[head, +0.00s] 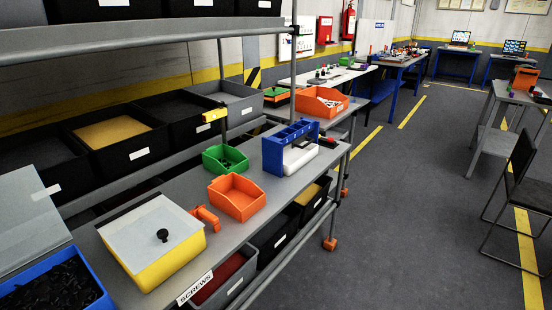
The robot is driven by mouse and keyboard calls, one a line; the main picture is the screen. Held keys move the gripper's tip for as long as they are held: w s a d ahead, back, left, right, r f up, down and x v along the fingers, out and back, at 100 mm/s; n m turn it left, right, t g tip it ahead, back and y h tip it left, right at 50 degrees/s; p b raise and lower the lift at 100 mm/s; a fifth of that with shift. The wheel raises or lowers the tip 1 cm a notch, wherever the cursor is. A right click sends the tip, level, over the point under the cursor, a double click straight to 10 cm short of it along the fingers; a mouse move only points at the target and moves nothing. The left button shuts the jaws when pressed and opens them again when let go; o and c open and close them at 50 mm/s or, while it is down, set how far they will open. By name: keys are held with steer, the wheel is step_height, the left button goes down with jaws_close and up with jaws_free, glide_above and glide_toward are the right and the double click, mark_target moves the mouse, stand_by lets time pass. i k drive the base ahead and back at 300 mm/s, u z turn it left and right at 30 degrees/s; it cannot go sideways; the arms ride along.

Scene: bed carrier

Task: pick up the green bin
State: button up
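A small green bin (225,159) stands on the grey workbench shelf, left of the picture's middle. It holds dark small items that I cannot make out. An orange bin (237,197) stands just in front of it, a little to the right. My gripper does not show in the head view, so its place and state are hidden.
A yellow box with a grey lid (157,240), a blue bin (57,289) and a blue-and-white fixture (291,148) share the workbench (190,187). Black bins (112,135) line the shelf behind. A metal post rises behind the green bin. Open floor (412,210) lies right.

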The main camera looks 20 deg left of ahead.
mark_target(222, 160)
steer(key=z, duration=1.25)
steer(key=i, duration=1.5)
steer(key=u, duration=3.15)
steer(key=i, duration=0.95)
steer(key=u, duration=0.1)
